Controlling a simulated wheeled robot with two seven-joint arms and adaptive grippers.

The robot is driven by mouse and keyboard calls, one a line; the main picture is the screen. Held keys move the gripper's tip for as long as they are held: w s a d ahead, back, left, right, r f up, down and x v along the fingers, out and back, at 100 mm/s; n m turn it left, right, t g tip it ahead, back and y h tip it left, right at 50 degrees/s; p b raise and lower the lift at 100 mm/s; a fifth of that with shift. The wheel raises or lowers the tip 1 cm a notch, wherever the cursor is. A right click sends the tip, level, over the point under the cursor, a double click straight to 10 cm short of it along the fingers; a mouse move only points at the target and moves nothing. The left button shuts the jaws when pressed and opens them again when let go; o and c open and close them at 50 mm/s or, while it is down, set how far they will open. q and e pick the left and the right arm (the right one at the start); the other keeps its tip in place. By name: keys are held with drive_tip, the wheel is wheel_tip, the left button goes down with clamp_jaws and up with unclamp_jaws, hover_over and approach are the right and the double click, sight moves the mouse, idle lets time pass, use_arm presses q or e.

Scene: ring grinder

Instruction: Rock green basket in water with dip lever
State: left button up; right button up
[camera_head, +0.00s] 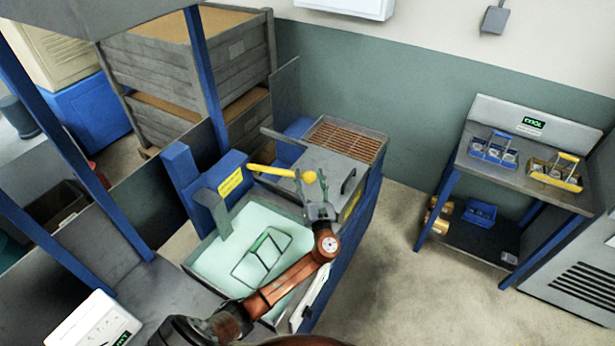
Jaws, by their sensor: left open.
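The yellow dip lever (275,171) sticks out to the right from a blue post beside the tank and ends in a round knob. The green basket (262,256) shows as a thin dark-green frame in the pale water of the tank (213,264). My left gripper (313,185) is open, with its fingers pointing up at the knob end of the lever. The fingers seem to lie beside the knob; I cannot tell whether they touch it. My orange left arm crosses in front of the tank and hides part of the water. My right gripper is not in view.
A grey lid with a handle (348,181) and a brown grate (346,139) lie behind the tank. A side table (477,172) at the right holds a blue carrier (493,151) and a yellow carrier (555,174). Floor (400,260) is clear between them.

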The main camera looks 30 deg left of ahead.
use_arm(q)
drive_tip(key=v, duration=1.2)
